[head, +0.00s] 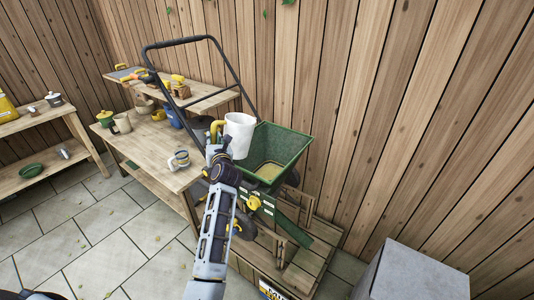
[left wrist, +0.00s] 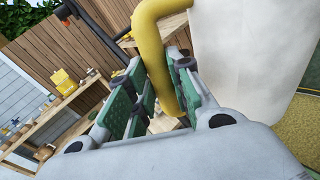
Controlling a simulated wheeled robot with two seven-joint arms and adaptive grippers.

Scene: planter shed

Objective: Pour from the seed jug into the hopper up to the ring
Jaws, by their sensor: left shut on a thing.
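The seed jug (head: 238,134) is white with a yellow handle and is held up beside the left rim of the green hopper (head: 291,146). It looks roughly upright in the head view. My left gripper (head: 215,149) is shut on the jug's handle; in the left wrist view the yellow handle (left wrist: 160,60) runs between the fingers, with the white jug wall (left wrist: 250,60) to the right. A tan layer of seed (head: 270,172) shows low in the hopper. I cannot make out the ring or inside the jug. My right gripper is not in view.
The hopper has a black push handle (head: 226,62) and stands by the wooden wall. A workbench (head: 150,150) with cups and pots is on the left, with a shelf (head: 40,128) farther left. A grey box (head: 415,275) stands at front right. Paving is open at lower left.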

